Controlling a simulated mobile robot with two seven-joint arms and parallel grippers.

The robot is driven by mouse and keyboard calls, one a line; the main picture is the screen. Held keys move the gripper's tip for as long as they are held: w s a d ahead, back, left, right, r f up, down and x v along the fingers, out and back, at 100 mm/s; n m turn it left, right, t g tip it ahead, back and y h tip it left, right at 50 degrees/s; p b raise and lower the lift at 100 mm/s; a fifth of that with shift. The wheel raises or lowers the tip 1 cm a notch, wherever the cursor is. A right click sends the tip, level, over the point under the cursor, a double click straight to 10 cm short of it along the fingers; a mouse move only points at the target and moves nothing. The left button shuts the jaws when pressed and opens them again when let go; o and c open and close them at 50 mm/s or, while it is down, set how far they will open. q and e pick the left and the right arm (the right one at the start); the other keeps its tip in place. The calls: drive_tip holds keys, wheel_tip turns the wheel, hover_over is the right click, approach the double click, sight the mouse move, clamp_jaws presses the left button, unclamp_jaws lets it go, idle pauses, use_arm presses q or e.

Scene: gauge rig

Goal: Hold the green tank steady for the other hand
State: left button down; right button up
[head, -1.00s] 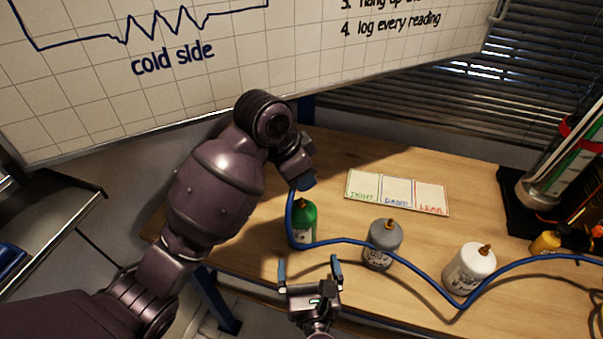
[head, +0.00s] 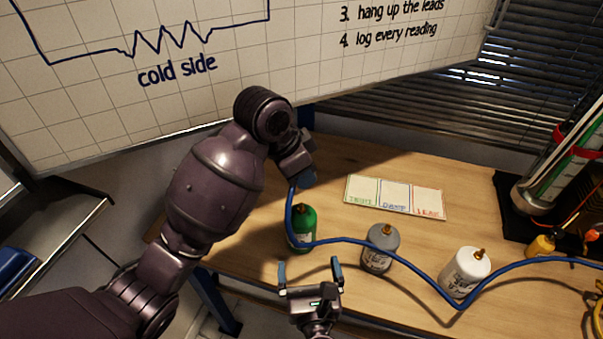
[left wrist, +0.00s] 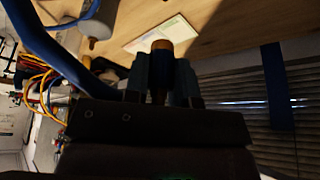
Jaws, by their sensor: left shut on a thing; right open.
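The green tank (head: 303,236) stands upright on the bench, with a small brass nozzle on top. My left gripper (head: 307,181) is above it, apart from the tank's body. It is shut on the brass end fitting (left wrist: 160,58) of the blue hose, which shows between the fingers in the left wrist view. The blue hose (head: 345,241) runs from there down past the tank's left side and away right. My right gripper (head: 310,277) is open and empty, in front of the tank near the bench's front edge.
A grey tank (head: 381,250) and a white tank (head: 465,275) stand to the right, with the hose running close by them. A three-part card (head: 395,196) lies behind. A dark stand with a clear tube (head: 552,160) is at far right. The whiteboard (head: 230,95) rises behind.

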use_arm(q)
drive_tip(key=shift+r+p, duration=1.9)
drive_tip(key=shift+r, duration=0.55)
